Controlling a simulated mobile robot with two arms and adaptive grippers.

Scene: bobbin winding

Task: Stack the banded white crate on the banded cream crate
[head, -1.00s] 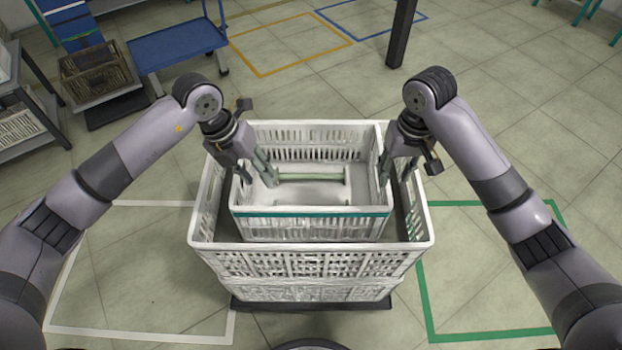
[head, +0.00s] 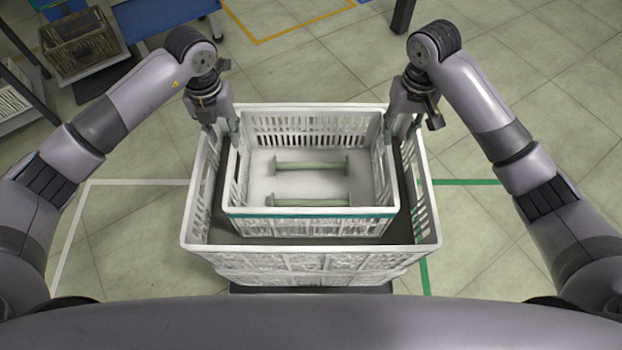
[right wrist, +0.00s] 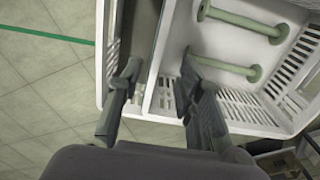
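The white crate with a teal band (head: 310,215) sits inside a larger pale crate (head: 310,262), and two green bobbins (head: 308,166) lie in it. My left gripper (head: 234,130) points down at the banded crate's left wall; its finger gap is not clear. My right gripper (head: 390,122) is at the right wall. In the right wrist view its fingers (right wrist: 160,85) are apart, one on either side of the banded crate's wall (right wrist: 152,75). I cannot make out a banded cream crate.
A green floor line (head: 470,182) is on the right and a white one (head: 130,182) on the left. A blue cart (head: 165,20) and a shelf with a brown crate (head: 83,40) stand at the back left. The floor on the right is largely clear.

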